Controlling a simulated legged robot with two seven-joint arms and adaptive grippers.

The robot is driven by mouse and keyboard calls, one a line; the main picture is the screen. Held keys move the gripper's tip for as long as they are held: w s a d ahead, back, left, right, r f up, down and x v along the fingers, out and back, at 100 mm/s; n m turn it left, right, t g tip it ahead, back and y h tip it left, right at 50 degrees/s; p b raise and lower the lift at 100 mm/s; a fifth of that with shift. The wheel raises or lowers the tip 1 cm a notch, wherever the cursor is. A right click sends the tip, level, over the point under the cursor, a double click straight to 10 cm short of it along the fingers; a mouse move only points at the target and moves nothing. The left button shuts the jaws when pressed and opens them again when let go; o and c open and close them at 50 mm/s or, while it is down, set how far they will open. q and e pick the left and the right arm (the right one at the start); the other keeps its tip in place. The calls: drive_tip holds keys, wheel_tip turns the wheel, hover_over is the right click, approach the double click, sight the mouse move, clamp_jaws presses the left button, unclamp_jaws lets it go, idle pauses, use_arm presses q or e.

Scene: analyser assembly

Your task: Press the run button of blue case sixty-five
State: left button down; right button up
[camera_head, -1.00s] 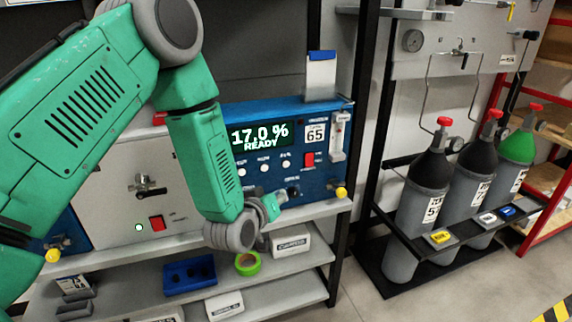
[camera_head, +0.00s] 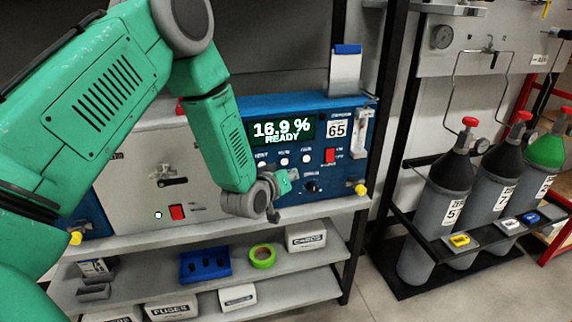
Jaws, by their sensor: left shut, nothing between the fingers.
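The blue case (camera_head: 353,150) bears a label with the number 65 (camera_head: 337,129) and stands on the upper shelf. Its green-lit display (camera_head: 281,130) reads 16.9 % READY. Below the display is a row of white round buttons, the left one (camera_head: 262,166), the middle one (camera_head: 284,162) and the right one (camera_head: 306,160); their small labels are too blurred to read surely. My right gripper is out of view.
A red switch (camera_head: 330,155) and a flow tube (camera_head: 361,152) are on the case's right part. A grey panel (camera_head: 130,175) stands left of it, partly behind my arm. The lower shelf holds a blue tray (camera_head: 205,267) and green tape (camera_head: 262,256). Gas cylinders (camera_head: 442,215) stand at right.

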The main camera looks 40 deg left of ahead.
sight(285, 162)
use_arm(q)
drive_tip(key=shift+w+a, duration=0.8)
drive_tip(key=shift+a, duration=0.25)
drive_tip(key=shift+d, duration=0.15)
drive_tip(key=shift+a, duration=0.2)
drive_tip(key=shift+d, duration=0.1)
drive_tip(key=shift+w, duration=0.1)
drive_tip(key=shift+w+a+r, duration=0.1)
drive_tip(key=shift+w+a, duration=0.05)
drive_tip(key=shift+a, duration=0.2)
